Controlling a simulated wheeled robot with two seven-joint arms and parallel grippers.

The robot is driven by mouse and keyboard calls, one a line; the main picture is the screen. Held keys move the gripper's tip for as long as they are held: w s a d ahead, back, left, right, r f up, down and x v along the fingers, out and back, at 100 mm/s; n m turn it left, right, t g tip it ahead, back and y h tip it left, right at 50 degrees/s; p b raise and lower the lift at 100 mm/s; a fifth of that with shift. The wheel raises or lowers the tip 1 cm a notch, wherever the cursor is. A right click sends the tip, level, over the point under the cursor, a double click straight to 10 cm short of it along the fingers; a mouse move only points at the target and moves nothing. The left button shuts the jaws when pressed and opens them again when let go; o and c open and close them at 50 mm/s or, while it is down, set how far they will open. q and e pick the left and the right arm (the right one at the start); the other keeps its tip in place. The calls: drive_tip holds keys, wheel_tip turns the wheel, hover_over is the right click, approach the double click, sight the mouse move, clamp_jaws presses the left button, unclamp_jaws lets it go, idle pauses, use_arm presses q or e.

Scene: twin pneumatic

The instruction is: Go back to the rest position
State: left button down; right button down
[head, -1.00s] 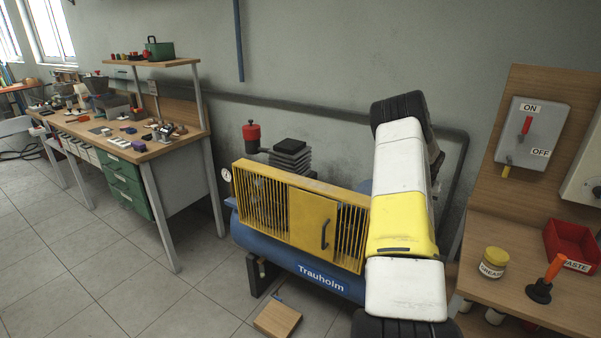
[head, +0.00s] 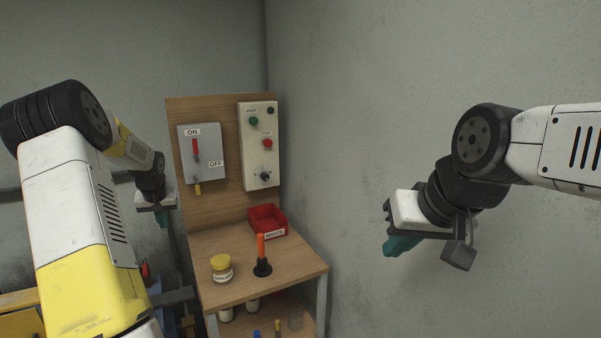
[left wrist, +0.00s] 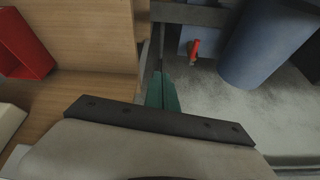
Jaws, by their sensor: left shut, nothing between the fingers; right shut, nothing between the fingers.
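My left gripper (head: 162,219) hangs at the left of the workbench in the head view, with its teal fingers pointing down. In the left wrist view its fingers (left wrist: 164,88) are together, with nothing between them. They are over a gap beside the wooden bench edge. My right gripper (head: 400,247) is raised in front of the bare grey wall at the right. Its teal fingers look shut and empty.
The bench (head: 225,245) holds a grease jar (head: 221,268), an orange-handled tool (head: 262,258) and a red waste bin (head: 268,221). Its backboard carries an ON/OFF switch box (head: 202,160) and a control box (head: 259,148). A blue tank (left wrist: 268,42) shows in the left wrist view.

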use_arm(q)
drive_tip(key=s+d+r+m, duration=0.1)
drive_tip(key=s+d+r, duration=0.6)
drive_tip(key=d+r, duration=0.15)
drive_tip(key=s+d+r+m, duration=0.1)
drive_tip(key=s+d+r, duration=0.5)
drive_tip(key=d+r, duration=0.3)
drive_tip(key=s+d+m+t+h, duration=0.1)
drive_tip(key=s+d+h, duration=0.1)
drive_tip(key=s+d, duration=0.5)
drive_tip(key=s+d+m+h, duration=0.1)
drive_tip(key=s+d, duration=0.6)
drive_tip(key=s, duration=0.8)
drive_tip(key=shift+d+t+h, duration=0.15)
drive_tip(key=shift+t+h, duration=0.25)
drive_tip(key=shift+h, duration=0.2)
drive_tip(key=shift+r, duration=0.1)
